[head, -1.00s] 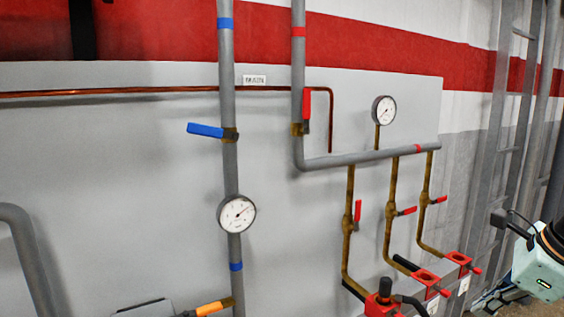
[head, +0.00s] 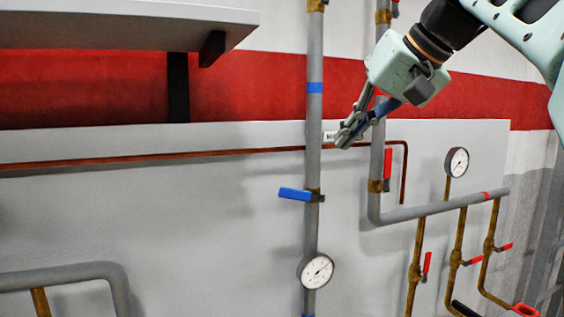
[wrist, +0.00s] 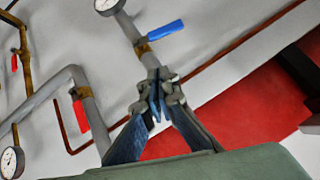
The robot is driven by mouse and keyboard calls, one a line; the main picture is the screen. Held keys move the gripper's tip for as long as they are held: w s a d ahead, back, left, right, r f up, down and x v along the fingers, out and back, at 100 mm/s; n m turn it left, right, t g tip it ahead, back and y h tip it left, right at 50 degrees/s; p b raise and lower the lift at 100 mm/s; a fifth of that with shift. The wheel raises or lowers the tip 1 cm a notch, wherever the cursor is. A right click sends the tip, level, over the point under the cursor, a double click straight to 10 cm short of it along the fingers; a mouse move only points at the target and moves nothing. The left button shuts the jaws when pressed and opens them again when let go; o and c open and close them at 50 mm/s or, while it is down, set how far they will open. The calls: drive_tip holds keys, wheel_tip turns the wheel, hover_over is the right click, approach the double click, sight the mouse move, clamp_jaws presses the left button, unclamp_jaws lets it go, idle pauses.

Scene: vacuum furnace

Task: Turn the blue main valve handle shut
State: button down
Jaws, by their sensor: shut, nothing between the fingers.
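The blue main valve handle (head: 296,194) sticks out to the left from a brass valve (head: 314,195) on the grey vertical pipe, so it lies across the pipe. In the wrist view the blue handle (wrist: 165,31) shows beyond the fingertips, apart from them. My gripper (head: 346,138) is in the head view above and to the right of the handle, in front of the panel. Its fingers are shut and empty; in the wrist view the fingertips (wrist: 158,82) meet at the middle.
A round gauge (head: 315,270) sits on the same pipe below the valve. A red handle (head: 388,163) stands upright on the pipe to the right. A grey shelf (head: 120,24) juts out at upper left.

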drive_tip(key=a+r+n, duration=0.2)
approach(291, 190)
drive_tip(key=w+x, duration=0.1)
drive_tip(key=x, duration=0.5)
drive_tip(key=shift+w+d+b, duration=0.2)
drive_tip(key=shift+w+b, duration=0.1)
drive_tip(key=shift+w, duration=0.05)
drive_tip(key=shift+s+a+f+b, duration=0.1)
drive_tip(key=shift+a+f+b, duration=0.15)
drive_tip(key=shift+f+b, duration=0.3)
drive_tip(key=shift+s+a+f+b, duration=0.15)
drive_tip(key=shift+a+f+b, duration=0.15)
drive_tip(key=shift+f+b, duration=0.25)
drive_tip(key=shift+a+r, duration=0.15)
drive_tip(key=shift+r, duration=0.15)
